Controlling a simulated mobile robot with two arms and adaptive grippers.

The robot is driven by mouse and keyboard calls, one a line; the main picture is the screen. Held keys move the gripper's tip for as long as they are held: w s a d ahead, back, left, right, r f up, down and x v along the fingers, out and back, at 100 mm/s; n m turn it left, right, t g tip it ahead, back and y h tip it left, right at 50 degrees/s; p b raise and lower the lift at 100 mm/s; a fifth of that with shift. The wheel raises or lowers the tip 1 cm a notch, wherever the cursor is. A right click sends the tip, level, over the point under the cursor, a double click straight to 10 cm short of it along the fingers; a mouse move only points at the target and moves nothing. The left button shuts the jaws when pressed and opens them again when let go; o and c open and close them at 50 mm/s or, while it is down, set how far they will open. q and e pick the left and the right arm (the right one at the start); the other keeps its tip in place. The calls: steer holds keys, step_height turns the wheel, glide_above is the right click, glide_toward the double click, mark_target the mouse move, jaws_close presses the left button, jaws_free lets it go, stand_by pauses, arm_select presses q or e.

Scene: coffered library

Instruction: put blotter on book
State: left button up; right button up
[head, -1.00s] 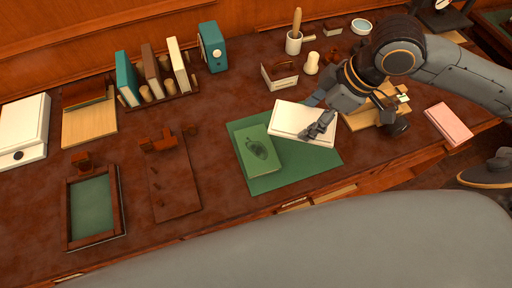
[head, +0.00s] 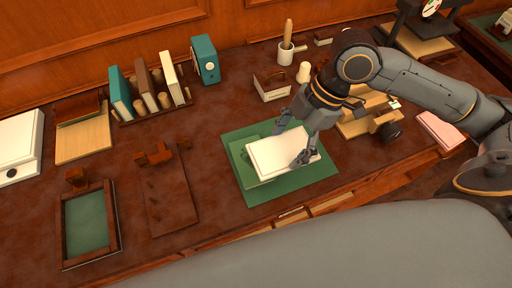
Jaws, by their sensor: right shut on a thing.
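The blotter, a white rectangular slab (head: 278,154), is held by my right gripper (head: 293,141), which is shut on it from its upper right side. The green book (head: 239,159) lies on a darker green mat (head: 318,172) in the middle of the desk. The blotter is over the right part of the book and hides most of its cover; a strip at the left and upper edge still shows. I cannot tell whether the blotter touches the book. My left gripper is not in view.
A wooden holder (head: 270,90) and a pale cylinder (head: 303,72) stand behind the mat. A wooden item with a dark knob (head: 362,118) stands right of it. A brown board (head: 168,198) and a framed green tray (head: 88,222) lie left. The front desk edge is close.

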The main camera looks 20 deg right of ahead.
mark_target(260, 144)
steer(key=w+a+f, duration=0.4)
steer(key=w+f, duration=0.1)
steer(key=shift+a+f+p, duration=0.2)
steer(key=shift+f+p, duration=0.15)
steer(key=shift+p, duration=0.05)
steer(key=shift+w+a+f, duration=0.35)
steer(key=shift+w+f, duration=0.1)
steer(key=shift+f, duration=0.25)
step_height(260, 144, down, 2)
steer(key=shift+f+p, duration=0.25)
steer(key=shift+p, duration=0.3)
steer(key=shift+f, duration=0.35)
steer(key=o, duration=1.2)
steer(key=shift+f, duration=0.1)
steer(key=shift+c, duration=0.2)
steer(key=b+v, duration=0.1)
steer(key=v, duration=1.1)
